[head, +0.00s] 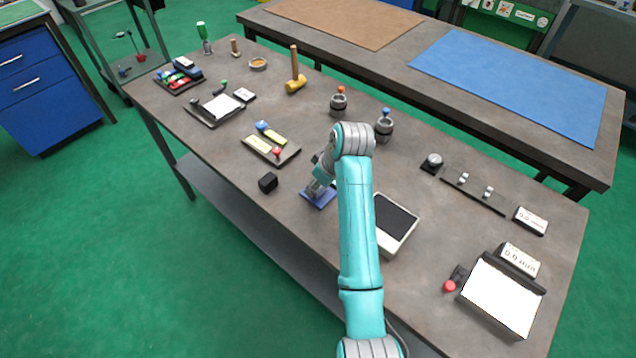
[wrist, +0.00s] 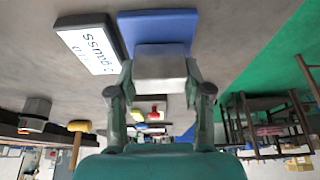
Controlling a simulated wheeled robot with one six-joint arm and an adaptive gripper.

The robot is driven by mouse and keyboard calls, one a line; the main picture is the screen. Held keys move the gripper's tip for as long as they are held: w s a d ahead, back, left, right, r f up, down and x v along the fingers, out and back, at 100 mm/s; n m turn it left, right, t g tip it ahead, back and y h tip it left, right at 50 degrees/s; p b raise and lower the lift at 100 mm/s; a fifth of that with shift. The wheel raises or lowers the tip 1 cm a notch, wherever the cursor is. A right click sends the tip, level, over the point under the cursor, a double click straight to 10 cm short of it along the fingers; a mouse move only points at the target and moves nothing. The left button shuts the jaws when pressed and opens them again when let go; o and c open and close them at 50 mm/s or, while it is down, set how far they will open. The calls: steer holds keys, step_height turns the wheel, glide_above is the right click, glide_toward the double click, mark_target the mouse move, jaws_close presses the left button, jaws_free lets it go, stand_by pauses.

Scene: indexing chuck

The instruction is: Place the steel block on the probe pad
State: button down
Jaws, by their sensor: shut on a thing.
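My gripper (wrist: 160,88) is shut on the steel block (wrist: 160,64), a pale grey block between its two fingers in the wrist view. A flat blue pad (wrist: 150,28), which looks like the probe pad, shows just beyond the block. In the head view my gripper (head: 317,186) is over the blue pad (head: 322,201) near the table's front edge. The block is hard to make out there. I cannot tell whether it touches the pad.
A display reading "gauss" (wrist: 92,45) is beside the pad in the wrist view. A black cube (head: 268,182) sits left of the pad. A dark-topped pale device (head: 393,222) stands to the right. A tray (head: 270,150) with a red knob lies behind.

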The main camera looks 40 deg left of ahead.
steer(key=shift+f, duration=0.1)
steer(key=shift+c, duration=2.4)
jaws_free()
steer(key=shift+f, duration=0.1)
steer(key=v, duration=1.2)
